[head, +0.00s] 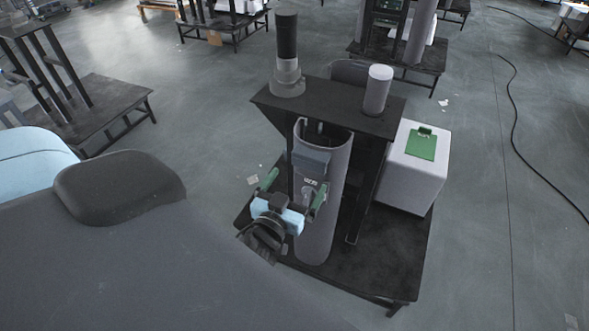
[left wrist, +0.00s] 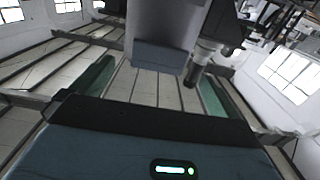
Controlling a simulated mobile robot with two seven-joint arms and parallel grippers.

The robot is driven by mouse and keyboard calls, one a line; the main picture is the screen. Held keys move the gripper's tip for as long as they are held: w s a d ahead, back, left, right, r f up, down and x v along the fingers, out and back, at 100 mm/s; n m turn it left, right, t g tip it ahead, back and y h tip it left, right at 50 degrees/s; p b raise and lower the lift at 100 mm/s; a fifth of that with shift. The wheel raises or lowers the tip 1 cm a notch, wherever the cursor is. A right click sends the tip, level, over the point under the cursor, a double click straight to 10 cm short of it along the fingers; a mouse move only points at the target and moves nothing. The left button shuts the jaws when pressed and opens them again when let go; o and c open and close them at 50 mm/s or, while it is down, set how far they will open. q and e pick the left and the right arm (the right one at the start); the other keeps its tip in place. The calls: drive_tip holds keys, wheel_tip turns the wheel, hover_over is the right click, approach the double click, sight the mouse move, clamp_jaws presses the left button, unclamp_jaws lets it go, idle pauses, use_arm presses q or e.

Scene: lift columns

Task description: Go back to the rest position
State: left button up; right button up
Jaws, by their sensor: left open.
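My left gripper (head: 293,190) is open, its two green fingers spread in front of a tall grey cylinder (head: 319,238) on a dark stand. In the left wrist view, the open fingers (left wrist: 155,88) show at both sides with a grey block (left wrist: 159,55) beyond, between them in the picture. The same block (head: 311,160) shows on the cylinder's front in the head view. I cannot tell whether the fingers touch anything. My right gripper is in neither view.
The dark stand (head: 345,104) carries a black-topped post (head: 287,50) and a short grey cylinder (head: 377,90). A white box (head: 415,172) with a green plate (head: 422,143) stands at its right. A black cable (head: 513,130) lies on the right floor. Other stands (head: 105,104) are farther away.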

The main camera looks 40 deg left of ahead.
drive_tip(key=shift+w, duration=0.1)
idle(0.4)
use_arm(q)
drive_tip(key=s+d+f+m+g+h+p, duration=0.1)
drive_tip(key=s+d+f+m+g+h, duration=0.1)
drive_tip(key=s+f, duration=0.7)
drive_tip(key=s+d+f+m+g+h+p, duration=0.2)
drive_tip(key=s+d+f+g+h, duration=0.2)
drive_tip(key=s+f, duration=0.6)
drive_tip(key=s+d+g, duration=0.2)
drive_tip(key=s+d, duration=0.1)
drive_tip(key=s, duration=0.4)
drive_tip(key=shift+s+f+m+g, duration=0.25)
drive_tip(key=shift+s+m+g, duration=0.05)
drive_tip(key=shift+g, duration=0.1)
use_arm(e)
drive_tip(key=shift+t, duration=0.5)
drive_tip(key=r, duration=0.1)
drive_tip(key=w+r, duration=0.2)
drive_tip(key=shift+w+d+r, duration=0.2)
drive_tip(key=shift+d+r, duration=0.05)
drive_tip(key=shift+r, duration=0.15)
